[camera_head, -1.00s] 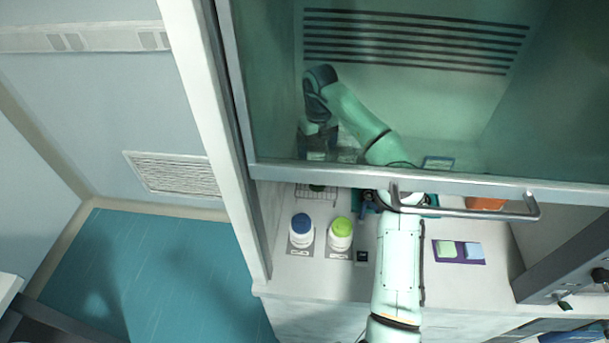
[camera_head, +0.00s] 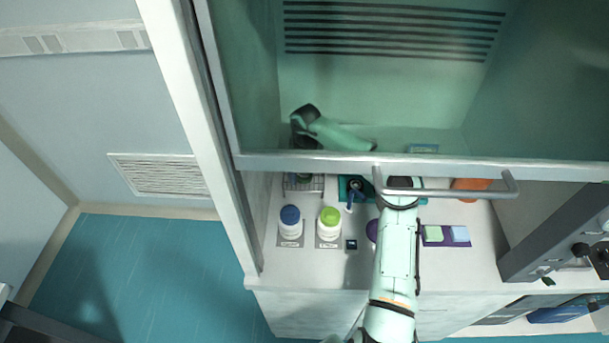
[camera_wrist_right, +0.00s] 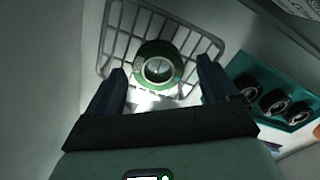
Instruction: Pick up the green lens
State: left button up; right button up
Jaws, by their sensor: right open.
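The green lens (camera_wrist_right: 160,68) is a green ring with a glassy centre. It sits on a wire rack (camera_wrist_right: 117,45) in the right wrist view. My right gripper (camera_wrist_right: 162,72) is open, with one finger on each side of the lens and gaps between. Whether the fingertips have reached the lens's depth is hard to tell. In the head view my right gripper (camera_head: 304,143) is behind the cabinet's glass, above the rack (camera_head: 303,186); the arm and sash hide much there. My left gripper is not in view.
A teal holder with several dark lenses (camera_wrist_right: 275,104) stands right of the rack. A blue-capped bottle (camera_head: 290,222) and a green-capped bottle (camera_head: 329,222) stand in front. The glass sash's lower edge and handle (camera_head: 450,192) cross above my arm.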

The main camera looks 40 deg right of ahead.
jog(key=c, duration=1.3)
